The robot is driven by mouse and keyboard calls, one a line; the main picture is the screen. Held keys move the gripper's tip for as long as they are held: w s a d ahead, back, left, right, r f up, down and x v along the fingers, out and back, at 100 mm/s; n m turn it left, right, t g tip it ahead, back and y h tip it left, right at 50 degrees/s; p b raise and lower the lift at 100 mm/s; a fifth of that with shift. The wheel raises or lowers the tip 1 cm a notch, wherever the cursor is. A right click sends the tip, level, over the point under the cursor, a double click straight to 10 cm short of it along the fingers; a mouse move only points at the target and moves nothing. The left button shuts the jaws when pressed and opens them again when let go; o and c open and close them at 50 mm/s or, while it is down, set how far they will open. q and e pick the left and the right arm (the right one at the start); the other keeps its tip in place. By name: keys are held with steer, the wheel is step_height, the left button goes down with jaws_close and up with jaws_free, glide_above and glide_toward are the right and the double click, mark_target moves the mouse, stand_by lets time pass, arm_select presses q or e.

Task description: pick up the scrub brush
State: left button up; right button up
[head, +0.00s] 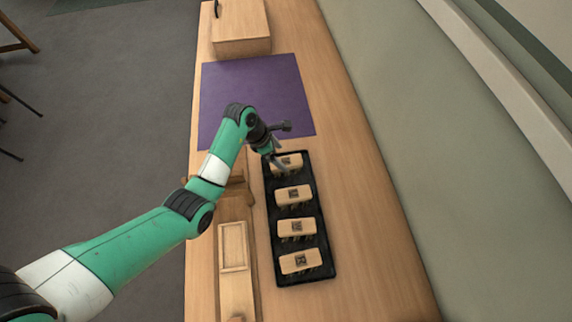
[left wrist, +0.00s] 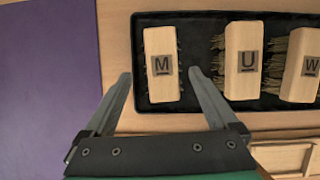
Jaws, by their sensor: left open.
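A black tray (head: 322,262) on the wooden table holds several pale wooden brush blocks with bristles and dark letter labels. In the left wrist view, a brush marked M (left wrist: 162,88), one marked U (left wrist: 243,85) and one marked W (left wrist: 300,85) show. Which one is the scrub brush I cannot tell. My left gripper (head: 276,161) is over the tray's far end, at the farthest brush (head: 288,162), partly hiding it. In the left wrist view its open fingers (left wrist: 160,76) point at the M brush, one to each side, with nothing held. My right gripper is not in view.
A purple mat (head: 225,90) lies beyond the tray, with a wooden box (head: 241,40) at the table's far end. A wooden fixture with a framed recess (head: 233,247) stands left of the tray. The table strip right of the tray (head: 365,230) is clear.

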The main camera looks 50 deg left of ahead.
mark_target(285, 161)
arm_select(q)
steer(key=b+x, duration=0.1)
steer(key=x, duration=0.2)
steer(key=shift+d+f, duration=0.15)
steer(key=shift+d, duration=0.05)
steer(key=shift+f, duration=0.1)
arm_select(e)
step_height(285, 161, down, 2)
arm_select(q)
steer(key=shift+f, duration=0.2)
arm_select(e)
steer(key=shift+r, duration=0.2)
arm_select(q)
jaws_close()
stand_by(0.3)
